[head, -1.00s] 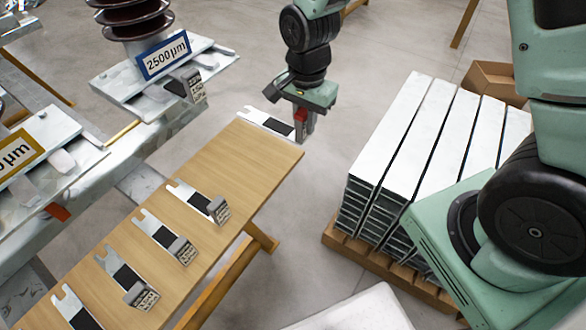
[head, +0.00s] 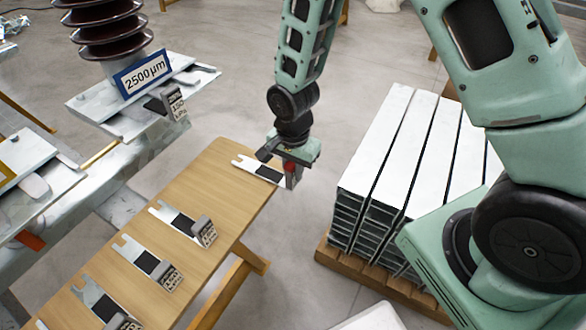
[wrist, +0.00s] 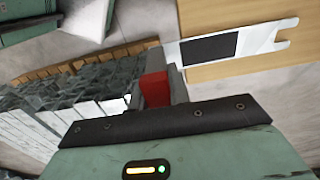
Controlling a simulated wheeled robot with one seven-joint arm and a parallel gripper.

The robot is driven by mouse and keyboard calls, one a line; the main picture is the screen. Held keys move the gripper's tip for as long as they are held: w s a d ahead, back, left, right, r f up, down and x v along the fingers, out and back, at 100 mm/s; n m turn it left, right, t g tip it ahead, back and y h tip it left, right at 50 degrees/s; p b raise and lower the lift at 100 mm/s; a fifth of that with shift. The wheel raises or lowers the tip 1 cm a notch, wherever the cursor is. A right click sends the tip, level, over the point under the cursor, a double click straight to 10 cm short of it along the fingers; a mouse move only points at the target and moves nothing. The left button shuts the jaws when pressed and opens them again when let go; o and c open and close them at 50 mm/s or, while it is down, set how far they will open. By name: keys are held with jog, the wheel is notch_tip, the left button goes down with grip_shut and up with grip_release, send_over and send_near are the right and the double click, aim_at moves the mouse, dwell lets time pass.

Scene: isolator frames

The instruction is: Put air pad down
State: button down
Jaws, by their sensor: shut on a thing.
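My gripper (head: 292,178) is shut on an air pad (head: 244,162), a flat silver plate with a notched end and a dark square. The held pad extends left from the jaws over the far end of the wooden table (head: 198,172). In the wrist view the pad (wrist: 262,39) reaches from the jaws (wrist: 156,88) over the table top, notch outward. I cannot tell whether it touches the wood. The jaws hide its gripped end. Red shows between the fingers.
Several similar pads with grey tagged blocks lie in a row along the table, the nearest one (head: 160,211) closest to the held pad. A machine with a 2500 µm sign (head: 145,74) stands left. Stacked metal beams (head: 400,150) on a wooden pallet stand right.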

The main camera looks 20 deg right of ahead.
jog(key=shift+f, duration=0.15)
jog(key=c, duration=1.3)
grip_release()
notch_tip(320, 180, up, 12)
jog(key=shift+s+a+r+n+y+p, duration=0.1)
jog(key=shift+s+a+r+n+p, duration=0.2)
jog(key=shift+s+a+r+n, duration=2.05)
jog(key=shift+s+d+r+n+y+p, duration=0.2)
jog(key=shift+s+r+n, duration=1.1)
jog(key=shift+s+n, duration=2.75)
jog(key=shift+s+a+r+n+p, duration=0.35)
jog(key=shift+s+a+r+n, duration=0.65)
jog(key=shift+s+r+n, duration=1.5)
